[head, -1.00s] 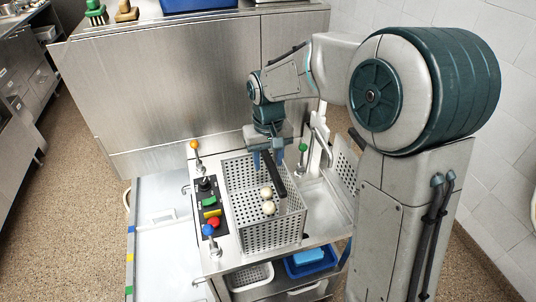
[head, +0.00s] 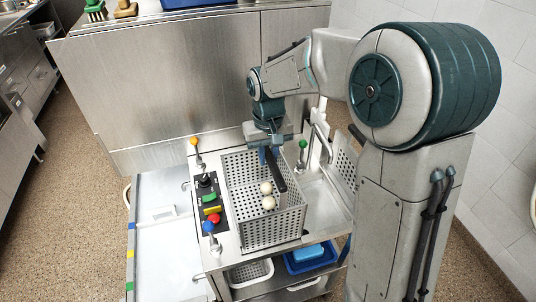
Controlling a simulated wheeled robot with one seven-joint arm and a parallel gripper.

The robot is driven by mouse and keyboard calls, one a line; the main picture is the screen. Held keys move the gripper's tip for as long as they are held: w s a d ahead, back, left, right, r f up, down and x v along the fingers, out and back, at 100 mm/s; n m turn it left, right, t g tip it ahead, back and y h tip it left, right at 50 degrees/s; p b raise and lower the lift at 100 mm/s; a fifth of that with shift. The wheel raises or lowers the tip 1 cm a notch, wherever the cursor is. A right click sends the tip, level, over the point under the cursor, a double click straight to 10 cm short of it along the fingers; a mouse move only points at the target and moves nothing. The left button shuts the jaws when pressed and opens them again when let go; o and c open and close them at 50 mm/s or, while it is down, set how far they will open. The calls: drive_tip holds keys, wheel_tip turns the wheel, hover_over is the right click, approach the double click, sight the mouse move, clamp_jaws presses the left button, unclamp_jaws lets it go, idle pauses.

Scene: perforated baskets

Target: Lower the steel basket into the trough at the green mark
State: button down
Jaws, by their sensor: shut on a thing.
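The steel basket (head: 268,231) is a perforated rectangular box standing on the steel cart top, with two pale balls (head: 267,195) inside it. My gripper (head: 269,158) is at the basket's black handle (head: 277,175), pointing down with its blue fingers shut on it. The fingertips are partly hidden by the handle. The trough (head: 165,255) is the long, shallow, pale basin to the left of the cart.
A control panel (head: 209,212) with coloured buttons lies between basket and trough. Levers with orange (head: 194,140), blue (head: 208,227) and green (head: 303,144) knobs stand around the basket. A tap (head: 322,140) and a perforated panel (head: 343,172) are at right. A steel cabinet (head: 170,85) stands behind.

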drive_tip(key=shift+r+p, duration=0.45)
drive_tip(key=shift+r, duration=0.6)
drive_tip(key=shift+r, duration=0.6)
drive_tip(key=shift+r+p, duration=0.6)
idle(0.8)
